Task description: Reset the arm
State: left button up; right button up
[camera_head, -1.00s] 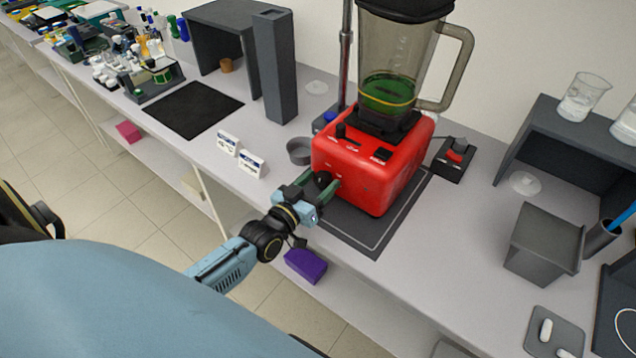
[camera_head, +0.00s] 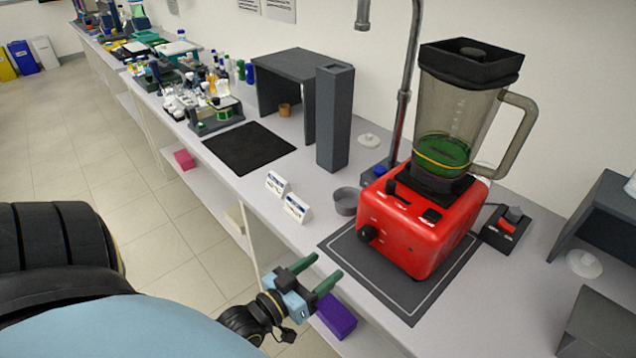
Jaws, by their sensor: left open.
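My left gripper (camera_head: 318,276) is at the bottom centre, in front of the bench's front edge. Its two green fingers are apart with nothing between them. It is clear of the red blender base (camera_head: 422,228), which stands to its upper right with a black knob (camera_head: 367,233) on its front. The blender's jug (camera_head: 456,120) sits on the base with its dark lid on and green liquid inside. My right gripper is not in view.
The blender stands on a dark mat (camera_head: 343,250). A small grey bowl (camera_head: 346,201) and two white label cards (camera_head: 297,208) are left of it. A red-switch box (camera_head: 507,229) is at its right. A metal pipe (camera_head: 401,110) rises behind.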

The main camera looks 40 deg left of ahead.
pick_arm(q)
jog(key=shift+s, duration=0.1)
dwell(0.5)
jog(key=s+d+f+m+g+b, duration=0.15)
jog(key=s+f+g, duration=0.3)
jog(key=f, duration=1.15)
jog(key=s+f+g+b, duration=0.3)
jog(key=s+f+g, duration=0.15)
jog(key=f, duration=1.05)
jog(key=s+d+f+m+g+b, duration=0.1)
jog(key=s+f+g, duration=0.3)
jog(key=s+f, duration=0.5)
jog(key=s+d+f+m+g+y+b, duration=0.1)
jog(key=s+d+f+g+b, duration=0.1)
jog(key=s+f, duration=0.7)
jog(key=s+g+b, duration=0.1)
jog(key=s+g, duration=0.1)
jog(key=s, duration=0.2)
jog(key=shift+d+m, duration=0.35)
jog(key=shift+d, duration=0.05)
